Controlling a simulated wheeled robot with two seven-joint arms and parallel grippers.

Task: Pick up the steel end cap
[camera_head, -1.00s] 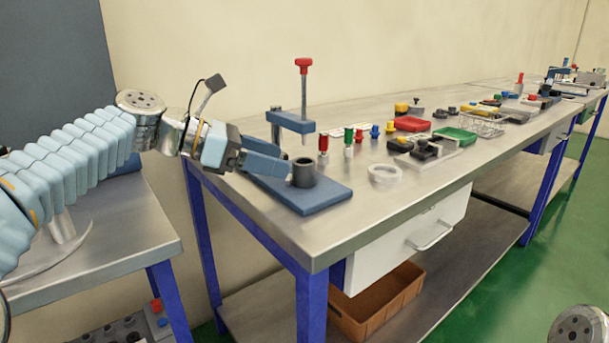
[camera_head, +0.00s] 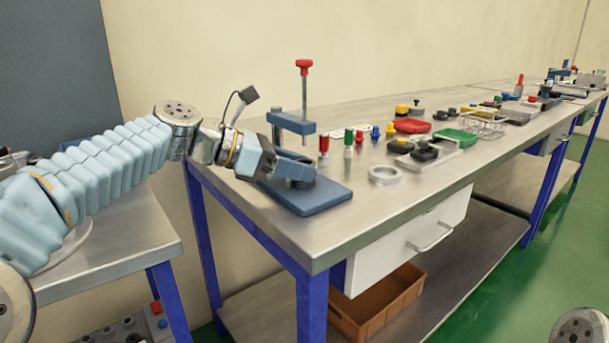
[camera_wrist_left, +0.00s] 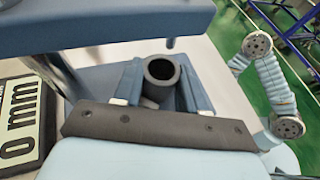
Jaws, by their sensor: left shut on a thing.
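The steel end cap (camera_wrist_left: 161,80) shows in the left wrist view as a dark grey hollow cylinder, upright with its round opening facing up. It stands between the two blue fingers of my left gripper (camera_wrist_left: 161,92), which is shut on it. In the head view my left gripper (camera_head: 298,174) is low over the blue base plate (camera_head: 325,196) of a small hand press, and its fingers mostly hide the cap. Whether the cap touches the plate is hard to tell. My right gripper is not in view.
The press's blue arm (camera_head: 291,122) and red-knobbed rod (camera_head: 304,68) stand close behind the gripper. A pale ring (camera_head: 384,175) lies to the right. Several small coloured parts, a red tray (camera_head: 412,126) and a green tray (camera_head: 455,135) are farther along the bench.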

